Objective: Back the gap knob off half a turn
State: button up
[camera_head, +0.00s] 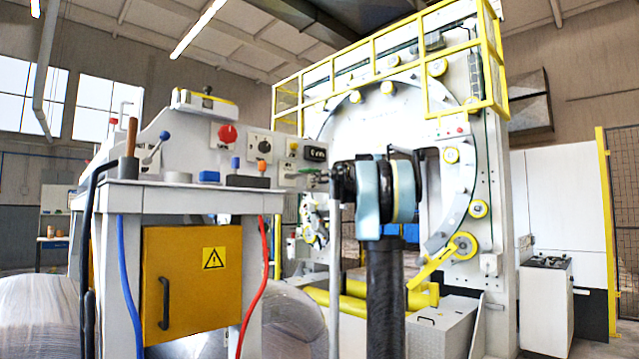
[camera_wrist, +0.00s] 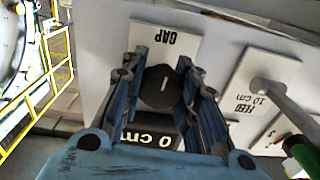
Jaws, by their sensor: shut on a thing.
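The gap knob (camera_wrist: 160,87) is a round dark knob with a light pointer line, under a white plate marked GAP (camera_wrist: 163,42) in the wrist view. My gripper (camera_wrist: 162,84) has its blue and black fingers on either side of the knob and is shut on it. The pointer line stands close to upright in that picture. A dark display (camera_wrist: 152,137) reading "0 cm" shows just below the knob, partly covered by the fingers. In the head view my gripper (camera_head: 322,178) reaches the right end of the bench panel, where the knob is too small to make out.
A second plate (camera_wrist: 258,90) marked 10 cm and a green-handled lever (camera_wrist: 300,152) are close to the right of my gripper. In the head view, a red button (camera_head: 227,133), a black dial (camera_head: 260,145) and a blue-knobbed lever (camera_head: 158,146) are along the panel.

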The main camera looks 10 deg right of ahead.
jog(key=shift+w+d+n, duration=0.1)
jog(key=shift+n, duration=0.5)
jog(key=o, duration=1.1)
jog(key=v, duration=1.2)
jog(key=shift+f, duration=0.1)
